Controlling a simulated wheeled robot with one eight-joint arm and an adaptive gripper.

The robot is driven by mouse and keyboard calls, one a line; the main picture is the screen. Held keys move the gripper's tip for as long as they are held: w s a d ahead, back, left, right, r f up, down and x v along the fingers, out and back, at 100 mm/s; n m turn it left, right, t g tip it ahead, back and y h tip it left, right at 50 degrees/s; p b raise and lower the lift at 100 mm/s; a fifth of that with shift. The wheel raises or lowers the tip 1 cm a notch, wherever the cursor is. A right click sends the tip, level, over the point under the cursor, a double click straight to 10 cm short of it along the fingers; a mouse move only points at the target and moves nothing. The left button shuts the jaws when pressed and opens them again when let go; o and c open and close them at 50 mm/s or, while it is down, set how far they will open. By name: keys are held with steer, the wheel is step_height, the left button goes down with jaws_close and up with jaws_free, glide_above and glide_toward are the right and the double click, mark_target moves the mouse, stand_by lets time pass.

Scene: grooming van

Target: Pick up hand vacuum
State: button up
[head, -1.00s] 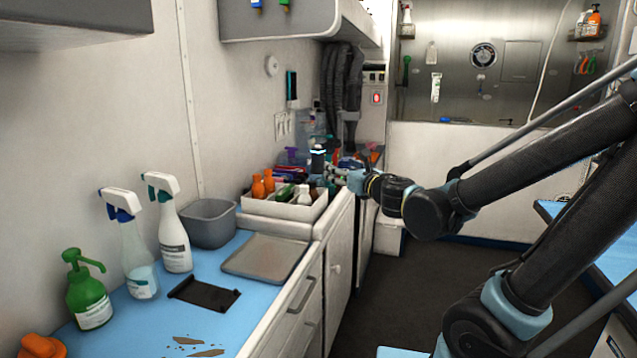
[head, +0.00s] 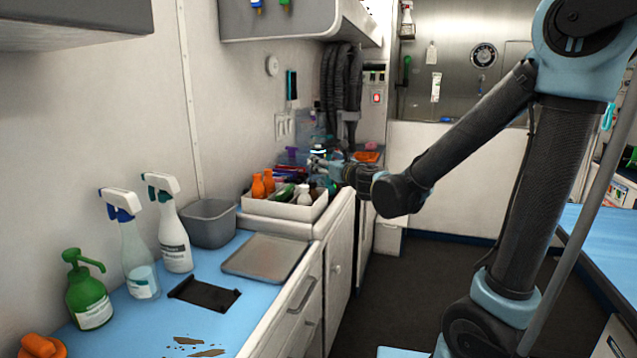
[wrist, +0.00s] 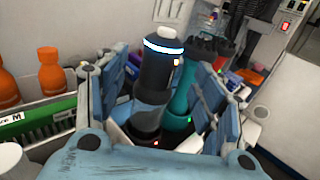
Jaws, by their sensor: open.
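A dark upright device with a glowing pale-blue ring and a light cap, seemingly the hand vacuum (wrist: 158,75), stands between my fingers in the wrist view. In the head view its ring (head: 318,152) shows small, behind the white bin on the counter. My gripper (wrist: 168,82) is open, with one blue-padded finger on each side of it. The gripper is also small in the head view (head: 322,163). Contact between pads and device cannot be told. The device's lower end is partly hidden by my gripper.
A teal device (wrist: 183,108) stands close on the right, by the right finger, with dark red-topped items behind. The white bin (head: 285,222) stands nearer on the counter.

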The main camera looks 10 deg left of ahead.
steer(key=shift+x, duration=3.15)
steer(key=shift+r, duration=0.1)
steer(key=c, duration=1.2)
